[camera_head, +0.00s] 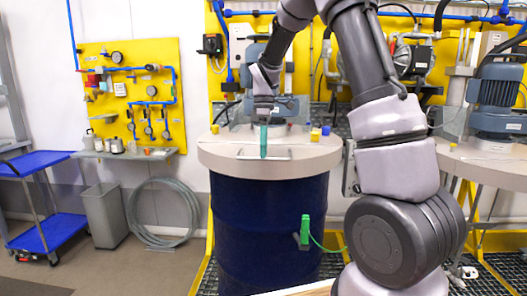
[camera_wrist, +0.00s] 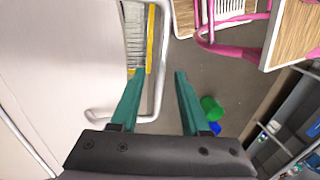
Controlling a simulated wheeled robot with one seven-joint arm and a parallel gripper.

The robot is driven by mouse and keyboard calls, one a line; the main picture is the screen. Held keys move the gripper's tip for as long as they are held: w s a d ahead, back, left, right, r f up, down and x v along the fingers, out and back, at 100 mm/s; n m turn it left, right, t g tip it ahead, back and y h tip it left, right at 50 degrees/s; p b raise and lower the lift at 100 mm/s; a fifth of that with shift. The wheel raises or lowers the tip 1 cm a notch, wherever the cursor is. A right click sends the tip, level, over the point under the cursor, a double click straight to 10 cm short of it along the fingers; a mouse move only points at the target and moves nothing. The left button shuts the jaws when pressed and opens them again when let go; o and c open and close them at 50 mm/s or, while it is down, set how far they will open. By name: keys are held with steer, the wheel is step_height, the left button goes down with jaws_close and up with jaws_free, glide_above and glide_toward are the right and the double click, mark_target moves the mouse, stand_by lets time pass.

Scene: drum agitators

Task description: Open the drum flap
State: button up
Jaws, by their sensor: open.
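The dark blue drum (camera_head: 262,225) stands upright under a pale round lid (camera_head: 222,153). A thin metal handle (camera_head: 281,158) of the flap shows near the lid's front edge, and the flap looks closed. My gripper (camera_head: 264,155) points down at this handle with green fingers. In the wrist view my gripper (camera_wrist: 158,72) is open, and one bar of the bent handle (camera_wrist: 159,60) runs between the fingers. The fingers stand apart from each other; I cannot tell how deep the bar sits between them. The lid surface (camera_wrist: 60,55) fills the left of that view.
A green clamp (camera_head: 305,230) with a cable is on the drum's front right side. Small yellow and blue blocks (camera_head: 315,134) sit at the lid's back. A blue cart (camera_head: 45,230), a grey bin (camera_head: 104,215) and a coiled hose (camera_head: 163,215) stand left. The floor there is open.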

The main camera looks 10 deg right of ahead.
steer(key=shift+s+f, duration=0.1)
steer(key=shift+f, duration=0.25)
jaws_close()
stand_by(1.2)
